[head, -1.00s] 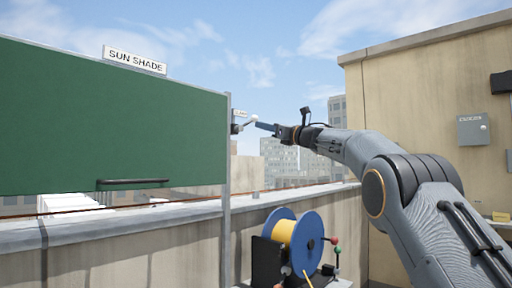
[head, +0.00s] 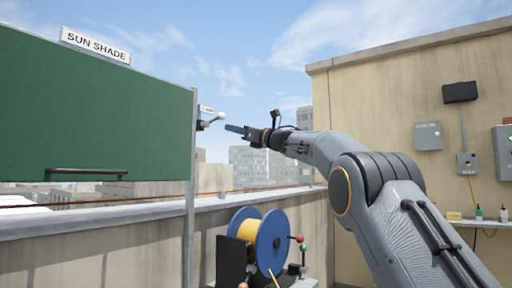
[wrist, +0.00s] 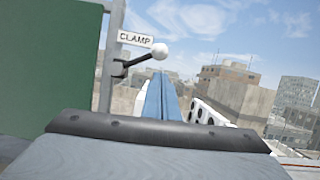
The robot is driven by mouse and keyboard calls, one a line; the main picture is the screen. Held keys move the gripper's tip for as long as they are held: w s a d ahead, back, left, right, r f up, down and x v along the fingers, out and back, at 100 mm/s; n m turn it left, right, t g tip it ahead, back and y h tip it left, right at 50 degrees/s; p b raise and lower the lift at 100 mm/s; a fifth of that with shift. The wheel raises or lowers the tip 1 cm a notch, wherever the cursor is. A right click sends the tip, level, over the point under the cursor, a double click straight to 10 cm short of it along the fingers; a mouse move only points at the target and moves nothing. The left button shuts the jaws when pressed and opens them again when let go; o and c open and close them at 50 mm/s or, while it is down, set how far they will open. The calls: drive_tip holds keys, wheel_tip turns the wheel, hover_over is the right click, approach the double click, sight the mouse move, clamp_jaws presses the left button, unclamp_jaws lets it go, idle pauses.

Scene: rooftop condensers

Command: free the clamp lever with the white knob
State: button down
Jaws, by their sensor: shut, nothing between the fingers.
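The clamp lever (head: 211,121) is on the metal post at the right edge of the green sun shade panel. Its white knob (head: 221,115) is at the end of a short arm pointing up and to the right. In the wrist view the white knob (wrist: 159,51) is just above and left of my fingertips, under the "CLAMP" label (wrist: 135,39). My gripper (head: 228,127) is shut and empty, with its blue fingers pointing toward the lever; they also show in the wrist view (wrist: 160,80). In the head view a small gap shows between the fingertips and the knob.
The green sun shade (head: 90,110) with a black handle fills the left. Below stands a blue cable reel (head: 270,238) with small red and green knobs beside it. A parapet (head: 110,225) runs behind. Wall boxes (head: 428,136) are on the right wall.

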drive_tip(key=b+v, duration=0.4)
drive_tip(key=v, duration=0.7)
drive_tip(key=shift+w+f, duration=0.3)
drive_tip(key=shift+f, duration=0.05)
